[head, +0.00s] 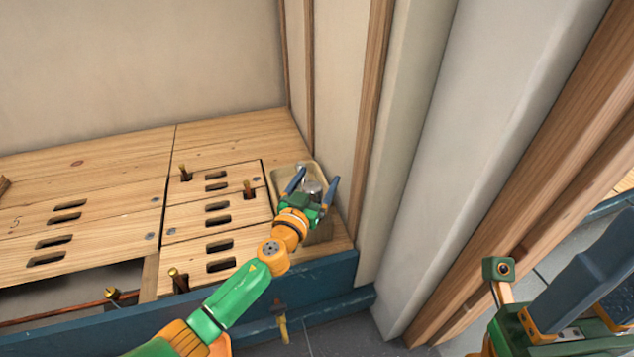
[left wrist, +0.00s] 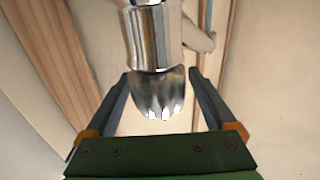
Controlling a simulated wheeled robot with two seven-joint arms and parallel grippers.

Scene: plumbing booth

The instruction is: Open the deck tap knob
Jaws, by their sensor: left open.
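The deck tap has a shiny metal knob (left wrist: 160,98) on a chrome body (left wrist: 158,38), seen in the left wrist view. The knob sits between the two open fingers of my left gripper (left wrist: 158,100), with a gap visible on each side. In the head view the left gripper (head: 315,182) reaches the tap (head: 312,188) at a small beige basin (head: 318,170) in the deck's right corner. The gripper's body hides part of the tap. My right gripper (head: 580,290) is at the lower right, away from the deck; its fingertips are cut off by the frame.
The wooden deck (head: 100,160) has slotted panels and several short brass-coloured pipe stubs (head: 249,190). A wall with wooden posts (head: 370,110) stands close to the right of the basin. A blue beam (head: 330,275) edges the front. An open gap (head: 75,285) shows a copper pipe.

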